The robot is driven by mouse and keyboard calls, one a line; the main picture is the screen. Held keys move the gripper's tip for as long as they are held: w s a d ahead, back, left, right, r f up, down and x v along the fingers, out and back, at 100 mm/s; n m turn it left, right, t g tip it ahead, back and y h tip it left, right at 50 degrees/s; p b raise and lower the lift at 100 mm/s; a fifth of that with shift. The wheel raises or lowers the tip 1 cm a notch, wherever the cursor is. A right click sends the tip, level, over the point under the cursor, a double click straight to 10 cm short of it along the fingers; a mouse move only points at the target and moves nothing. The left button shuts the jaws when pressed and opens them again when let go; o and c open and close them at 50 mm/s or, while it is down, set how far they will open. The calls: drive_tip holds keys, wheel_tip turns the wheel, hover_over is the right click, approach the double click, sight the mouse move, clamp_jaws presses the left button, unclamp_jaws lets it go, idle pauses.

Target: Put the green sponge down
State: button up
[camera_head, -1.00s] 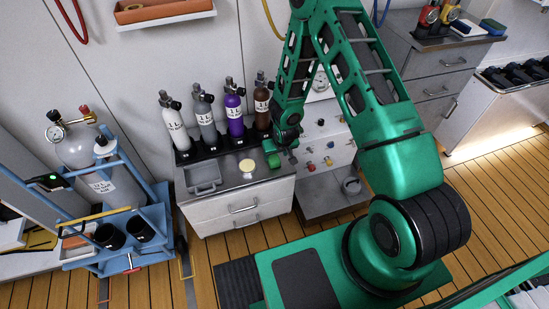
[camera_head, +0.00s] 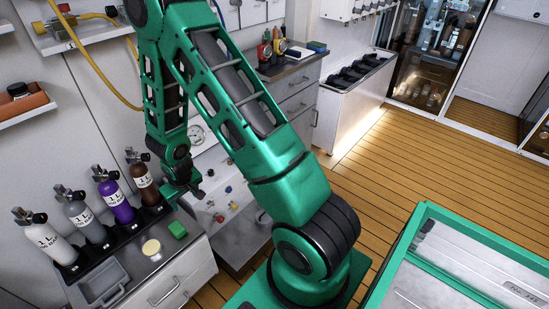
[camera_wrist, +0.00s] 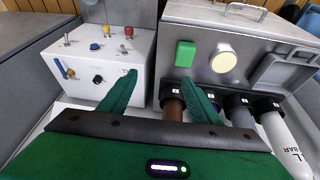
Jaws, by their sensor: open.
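The green sponge (camera_head: 177,229) lies on the grey metal top of the low cabinet (camera_head: 150,268), beside a round pale-yellow disc (camera_head: 151,247). In the wrist view the sponge (camera_wrist: 185,54) lies beyond my fingers, close to the disc (camera_wrist: 223,62). My gripper (camera_head: 190,191) is above and behind the sponge in the head view, apart from it. In the wrist view its two green fingers (camera_wrist: 160,92) are spread with nothing held between them.
A row of labelled bottles, white (camera_head: 47,242), grey (camera_head: 85,221), purple (camera_head: 114,201) and brown (camera_head: 142,182), stands along the back of the cabinet. A grey tray (camera_head: 101,284) sits at its front left. A white valve panel (camera_wrist: 100,62) is close to my left finger.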

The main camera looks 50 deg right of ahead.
drive_tip(key=s+d+r+m+g, duration=0.1)
drive_tip(key=s+d+r, duration=0.3)
drive_tip(key=r, duration=0.3)
drive_tip(key=s+d+r+m+h, duration=0.1)
drive_tip(key=s+d+r, duration=0.3)
drive_tip(key=r, duration=0.2)
drive_tip(key=s+d+r+m+g, duration=0.1)
drive_tip(key=s+d+r, duration=0.3)
drive_tip(key=r, duration=0.3)
drive_tip(key=s+r+m+g+y, duration=0.1)
drive_tip(key=s+r, duration=0.5)
drive_tip(key=s, duration=0.5)
drive_tip(key=s+r+m+y, duration=0.1)
drive_tip(key=s+r, duration=0.4)
drive_tip(key=s, duration=0.6)
drive_tip(key=shift+r+m+g, duration=0.35)
drive_tip(key=shift+m+g, duration=0.05)
drive_tip(key=shift+d, duration=0.1)
drive_tip(key=shift+w+f, duration=0.25)
drive_tip(key=shift+w, duration=0.35)
